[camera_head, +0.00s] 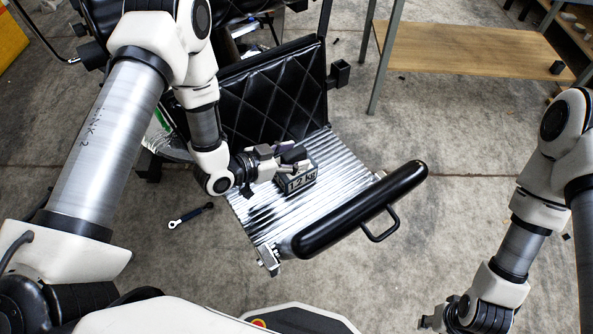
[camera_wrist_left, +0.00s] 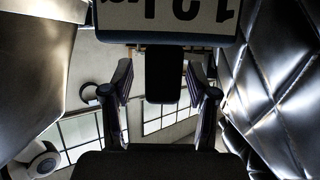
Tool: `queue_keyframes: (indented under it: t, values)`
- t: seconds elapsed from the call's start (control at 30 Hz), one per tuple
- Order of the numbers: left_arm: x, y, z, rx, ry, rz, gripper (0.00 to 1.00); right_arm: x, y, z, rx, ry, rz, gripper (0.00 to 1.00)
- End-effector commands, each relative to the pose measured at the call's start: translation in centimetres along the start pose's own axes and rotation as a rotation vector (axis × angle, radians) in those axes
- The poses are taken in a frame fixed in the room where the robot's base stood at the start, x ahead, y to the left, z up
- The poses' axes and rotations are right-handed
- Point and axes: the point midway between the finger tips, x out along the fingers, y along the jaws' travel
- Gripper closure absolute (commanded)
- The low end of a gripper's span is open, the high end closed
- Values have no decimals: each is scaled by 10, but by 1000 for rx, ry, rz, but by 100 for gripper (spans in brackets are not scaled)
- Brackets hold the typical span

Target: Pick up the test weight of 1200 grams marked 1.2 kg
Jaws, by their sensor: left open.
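The dark block-shaped weight (camera_head: 298,183), with 1.2 kg on a light face, sits on the ribbed metal seat (camera_head: 262,218) of the barber chair. In the left wrist view the weight (camera_wrist_left: 168,20) is at the top, its marking upside down and partly cut off. My left gripper (camera_head: 290,162) is at the weight, over its back edge. In the wrist view its two fingers (camera_wrist_left: 163,78) are spread, with a dark piece between them; I cannot tell if they touch it. My right gripper (camera_head: 430,322) is at the bottom edge, partly cut off, away from the chair.
The quilted black backrest (camera_head: 270,95) rises behind the weight. A black padded bar (camera_head: 362,210) crosses the seat's front right. A wrench-like tool (camera_head: 190,216) lies on the floor at left. A wooden-topped bench (camera_head: 470,52) stands at back right.

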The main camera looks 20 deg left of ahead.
Motion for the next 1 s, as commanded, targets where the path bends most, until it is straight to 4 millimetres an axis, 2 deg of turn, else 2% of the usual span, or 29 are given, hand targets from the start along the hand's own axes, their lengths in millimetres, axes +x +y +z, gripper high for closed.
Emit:
queue_keyframes:
  t: [0.03, 0.13, 0.37, 0.47, 0.53, 0.87, 1.0]
  values:
    - [11, 1, 2, 4, 1, 4, 42, 5, 0, 0, 0, 0, 0, 60]
    - [25, 0, 2, 2, 0, 2, 42, 6, 0, 0, 0, 0, 0, 60]
    - [28, 0, 1, -2, -2, 0, 42, 6, 0, 0, 0, 0, 0, 60]
    - [28, 0, 1, -2, -2, 0, 74, 6, 0, 0, 0, 1, 0, 60]
    - [28, 0, 1, -2, -2, -1, 98, 6, 0, 0, 0, 1, 0, 60]
    - [28, -1, -1, 0, 2, -1, 100, 5, 0, 0, 0, 1, 0, 60]
    - [24, -1, -12, 0, 3, -2, 100, 2, 0, 0, 0, 1, 0, 60]
